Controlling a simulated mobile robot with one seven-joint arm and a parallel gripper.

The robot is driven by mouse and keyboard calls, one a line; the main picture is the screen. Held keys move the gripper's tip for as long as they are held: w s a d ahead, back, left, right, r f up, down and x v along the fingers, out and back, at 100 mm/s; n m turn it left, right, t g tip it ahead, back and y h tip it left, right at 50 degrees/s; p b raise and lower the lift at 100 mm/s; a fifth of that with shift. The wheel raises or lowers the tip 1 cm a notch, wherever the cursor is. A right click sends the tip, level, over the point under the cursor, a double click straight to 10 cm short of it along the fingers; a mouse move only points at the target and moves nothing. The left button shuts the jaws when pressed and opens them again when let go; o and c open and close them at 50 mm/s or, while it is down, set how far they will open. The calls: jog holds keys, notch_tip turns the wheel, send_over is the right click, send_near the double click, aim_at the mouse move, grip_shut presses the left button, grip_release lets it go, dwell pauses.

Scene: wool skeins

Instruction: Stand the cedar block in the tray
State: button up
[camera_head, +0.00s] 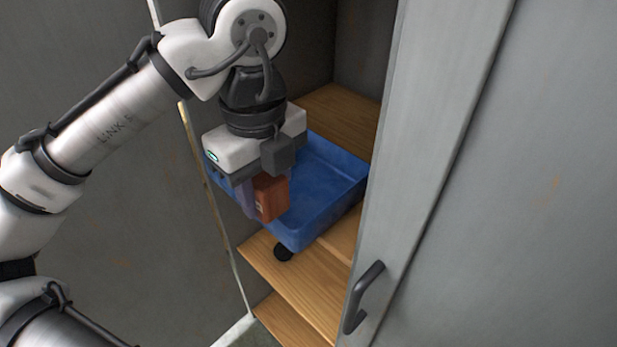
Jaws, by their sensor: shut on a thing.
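The cedar block (272,199), reddish-brown with a small pale mark on one face, is held in my gripper (260,190). My gripper points down and is shut on the block. The block hangs roughly upright over the near left part of the blue tray (328,210). I cannot tell whether its lower end touches the tray floor. The tray is shallow with raised walls and sits on a wooden shelf. My gripper and wrist hide its left part; the part of its floor that shows, at the right, is bare.
The tray is inside a grey cabinet with wooden shelves (292,272). A grey door (450,190) with a dark handle (362,298) stands close at the right. A small dark round thing (284,253) lies on the shelf by the tray's near corner. A grey panel stands at the left.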

jog(key=p, duration=0.1)
send_over(310, 200)
jog(key=shift+f, duration=3.5)
jog(key=shift+f, duration=0.15)
jog(key=o, duration=1)
jog(key=shift+f, duration=0.1)
jog(key=shift+c, duration=0.2)
notch_tip(310, 200, up, 8)
